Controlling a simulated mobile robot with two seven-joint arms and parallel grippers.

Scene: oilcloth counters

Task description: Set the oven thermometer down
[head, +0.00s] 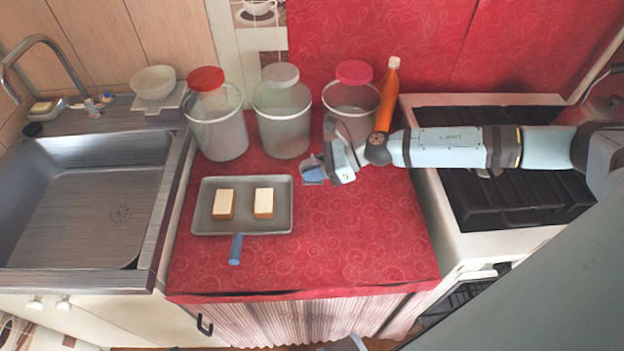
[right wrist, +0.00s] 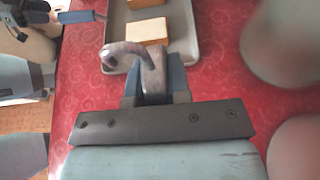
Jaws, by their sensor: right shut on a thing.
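My right gripper (head: 313,171) reaches in from the right over the red counter, just right of the tray. In the right wrist view its blue fingers (right wrist: 153,85) are shut on a grey, hook-shaped piece (right wrist: 150,66), which I take to be the oven thermometer. The hook curls to the left in that view, and the rest of it is hidden between the fingers. In the head view the gripper largely hides it, and I cannot tell its height over the counter.
Three lidded jars (head: 217,134) and an orange bottle (head: 385,100) stand behind. The sink (head: 85,215) is left, the stove (head: 440,180) right. The front-right red counter (head: 350,240) is clear.

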